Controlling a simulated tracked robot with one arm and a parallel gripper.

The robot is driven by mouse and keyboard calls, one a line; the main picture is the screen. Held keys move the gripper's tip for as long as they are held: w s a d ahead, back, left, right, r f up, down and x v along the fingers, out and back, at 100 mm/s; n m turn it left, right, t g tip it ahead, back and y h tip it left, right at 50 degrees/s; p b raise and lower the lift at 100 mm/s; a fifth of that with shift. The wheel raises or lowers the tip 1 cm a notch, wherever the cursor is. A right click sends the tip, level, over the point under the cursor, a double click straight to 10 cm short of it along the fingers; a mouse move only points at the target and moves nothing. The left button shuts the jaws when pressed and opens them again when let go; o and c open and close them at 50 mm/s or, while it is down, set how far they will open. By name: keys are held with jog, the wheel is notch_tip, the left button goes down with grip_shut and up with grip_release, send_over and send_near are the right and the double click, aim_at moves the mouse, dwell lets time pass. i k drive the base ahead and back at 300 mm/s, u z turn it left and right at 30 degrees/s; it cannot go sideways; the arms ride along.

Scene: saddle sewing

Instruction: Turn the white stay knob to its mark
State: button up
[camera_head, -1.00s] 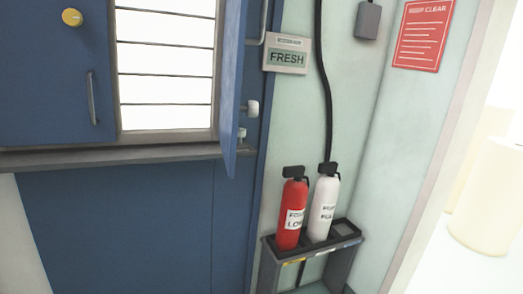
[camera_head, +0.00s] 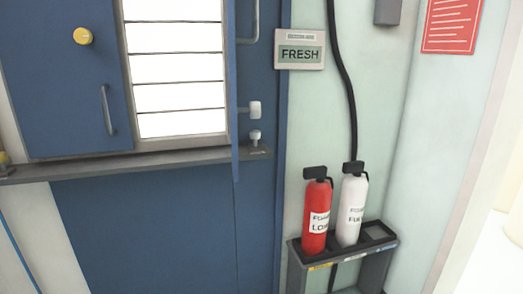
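Two white knobs show at the right side of the bright slatted window. The upper white knob (camera_head: 255,109) sits on a short stem beside the edge of an open blue door leaf (camera_head: 236,160). The lower white knob (camera_head: 255,136) stands on a small post at the right end of the grey sill (camera_head: 110,161). I cannot tell which of them is the stay knob, and I see no clear mark by either. My gripper is not in view.
A blue panel with a yellow knob (camera_head: 83,36) and a bar handle (camera_head: 108,109) is at left. A sign reading FRESH (camera_head: 301,52) hangs on the wall. A red extinguisher (camera_head: 317,222) and a white one (camera_head: 351,212) stand in a grey rack (camera_head: 318,262) at lower right.

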aim_at(254, 135)
jog(key=u, duration=0.05)
jog(key=i, duration=1)
jog(key=z, duration=0.05)
